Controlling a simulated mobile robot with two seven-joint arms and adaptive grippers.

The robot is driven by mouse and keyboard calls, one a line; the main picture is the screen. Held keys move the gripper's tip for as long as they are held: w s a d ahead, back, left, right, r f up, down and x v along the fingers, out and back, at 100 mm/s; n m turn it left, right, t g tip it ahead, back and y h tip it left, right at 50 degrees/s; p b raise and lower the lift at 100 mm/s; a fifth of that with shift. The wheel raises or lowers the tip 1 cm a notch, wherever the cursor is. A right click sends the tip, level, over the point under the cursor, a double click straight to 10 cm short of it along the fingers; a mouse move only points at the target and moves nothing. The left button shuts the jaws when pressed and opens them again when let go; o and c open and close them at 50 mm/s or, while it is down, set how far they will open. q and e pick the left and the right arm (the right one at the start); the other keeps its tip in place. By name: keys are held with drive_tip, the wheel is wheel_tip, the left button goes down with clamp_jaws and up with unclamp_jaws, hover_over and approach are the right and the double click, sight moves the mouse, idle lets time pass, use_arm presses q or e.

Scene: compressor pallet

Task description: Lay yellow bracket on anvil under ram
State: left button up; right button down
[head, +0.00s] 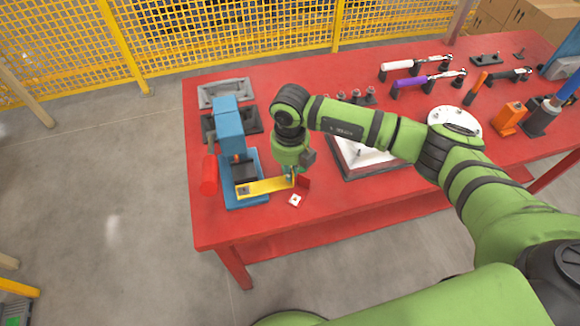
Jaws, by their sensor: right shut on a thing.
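The blue press (229,128) stands at the left end of the red table, with its base (232,202) reaching toward the table's front. The yellow bracket (266,186) is a flat strip lying roughly level across the front of the press base. Its left end is over the base near the anvil area, and its right end is at my right gripper (290,174). My right gripper points down and is shut on that right end; its fingers are partly hidden by the wrist. I cannot tell whether the bracket touches the anvil. The ram is mostly hidden under the press head. My left gripper is not in view.
A red cylinder (209,175) is at the press's left side. A small white-topped piece (295,200) lies near my gripper. A white plate on a dark tray (366,163) is under my arm. Torque wrenches and tools (425,80) fill the right. The table's front-left is clear.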

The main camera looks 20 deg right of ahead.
drive_tip(key=shift+w+f+b, duration=0.1)
drive_tip(key=shift+w+b, duration=1.65)
drive_tip(key=shift+b, duration=0.05)
drive_tip(key=w+b, duration=0.3)
drive_tip(key=shift+w+b, duration=0.25)
drive_tip(key=shift+b, duration=0.1)
